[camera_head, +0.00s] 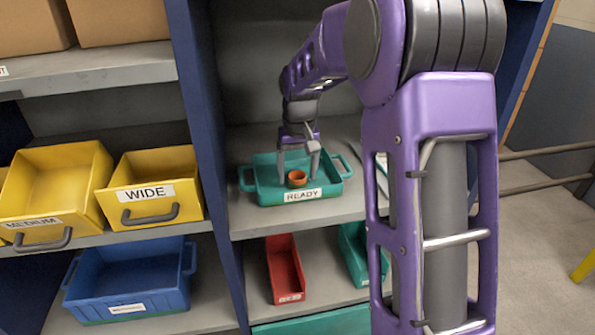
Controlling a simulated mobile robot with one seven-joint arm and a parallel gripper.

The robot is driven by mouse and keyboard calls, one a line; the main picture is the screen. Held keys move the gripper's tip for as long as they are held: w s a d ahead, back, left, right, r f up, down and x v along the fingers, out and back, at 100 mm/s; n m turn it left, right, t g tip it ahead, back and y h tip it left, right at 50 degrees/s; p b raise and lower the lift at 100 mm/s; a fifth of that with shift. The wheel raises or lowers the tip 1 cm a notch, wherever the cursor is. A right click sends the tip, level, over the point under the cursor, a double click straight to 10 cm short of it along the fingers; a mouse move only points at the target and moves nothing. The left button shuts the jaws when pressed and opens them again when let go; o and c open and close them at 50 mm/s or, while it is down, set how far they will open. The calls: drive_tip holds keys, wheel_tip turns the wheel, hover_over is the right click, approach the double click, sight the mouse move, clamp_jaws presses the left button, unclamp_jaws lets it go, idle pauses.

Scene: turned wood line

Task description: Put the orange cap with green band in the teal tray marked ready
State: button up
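The teal tray (262,186) marked READY sits on the middle shelf, with a handle on each side. The orange cap (297,180) stands inside it, near the front and above the label. It looks like a small hollow cup; I cannot make out a green band at this size. My gripper (298,167) points down over the tray with its fingers spread, one on each side of the cap. A gap shows between the fingers and the cap, though I cannot tell their exact depth relative to it.
A blue upright post (205,120) borders the bay on the left. Yellow bins, one marked WIDE (185,165), stand beyond it, above a blue bin (130,285). Below the tray are a red bin (286,270) and a teal bin (352,250). My arm hides the bay's right side.

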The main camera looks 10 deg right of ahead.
sight(298, 187)
wheel_tip(298, 187, up, 8)
drive_tip(key=s+p, duration=0.1)
idle(0.5)
drive_tip(key=shift+f, duration=0.1)
